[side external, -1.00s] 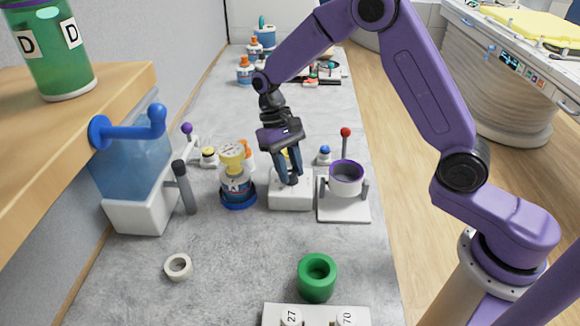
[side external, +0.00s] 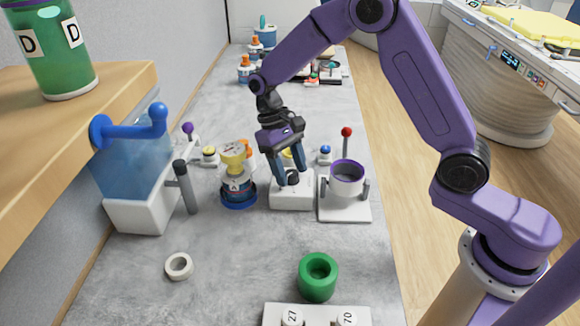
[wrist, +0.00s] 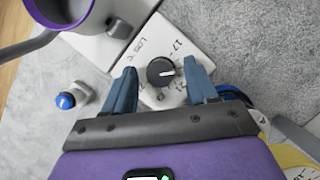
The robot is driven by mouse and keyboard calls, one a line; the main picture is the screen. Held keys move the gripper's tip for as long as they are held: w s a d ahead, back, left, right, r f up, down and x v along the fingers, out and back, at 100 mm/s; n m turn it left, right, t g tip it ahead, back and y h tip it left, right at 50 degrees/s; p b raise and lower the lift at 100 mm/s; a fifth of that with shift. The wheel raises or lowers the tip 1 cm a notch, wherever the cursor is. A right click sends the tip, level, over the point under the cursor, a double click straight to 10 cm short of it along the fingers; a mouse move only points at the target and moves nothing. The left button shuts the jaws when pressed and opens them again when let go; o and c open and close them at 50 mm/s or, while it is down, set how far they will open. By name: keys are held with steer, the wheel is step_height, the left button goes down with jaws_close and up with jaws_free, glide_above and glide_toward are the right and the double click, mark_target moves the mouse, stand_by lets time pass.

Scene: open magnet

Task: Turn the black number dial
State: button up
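The black number dial (side external: 293,178) sits on top of a white box (side external: 291,200). In the wrist view the dial (wrist: 160,71) shows a white pointer line, with printed marks on the white face around it. My gripper (wrist: 160,66) is open over the box, with one blue finger on each side of the dial. A gap shows between each finger and the dial in the wrist view. In the side external view my gripper (side external: 292,181) is low at the dial, its fingers pointing down. Whether the fingertips touch the box top cannot be told.
A white stand with a purple-rimmed cup (side external: 347,180) and red-tipped lever is close right of the box. A blue button (side external: 325,154) is behind. A green ring (side external: 318,277) and white ring (side external: 179,266) lie in front, with bare counter between.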

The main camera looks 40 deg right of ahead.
steer(key=v, duration=1.7)
steer(key=shift+r, duration=0.15)
steer(key=shift+w, duration=0.1)
steer(key=s+f+n+t, duration=0.15)
steer(key=s+n, duration=0.45)
steer(key=s, duration=0.9)
steer(key=s+d+f+n+t, duration=0.1)
steer(key=s+d+f+n, duration=0.1)
steer(key=s, duration=0.7)
steer(key=s+d+f+n+t, duration=0.2)
steer(key=s+d, duration=0.4)
steer(key=s, duration=0.4)
step_height(320, 180, down, 2)
steer(key=shift+f+n+y, duration=0.1)
steer(key=shift+n+y, duration=0.3)
steer(key=shift+n, duration=0.4)
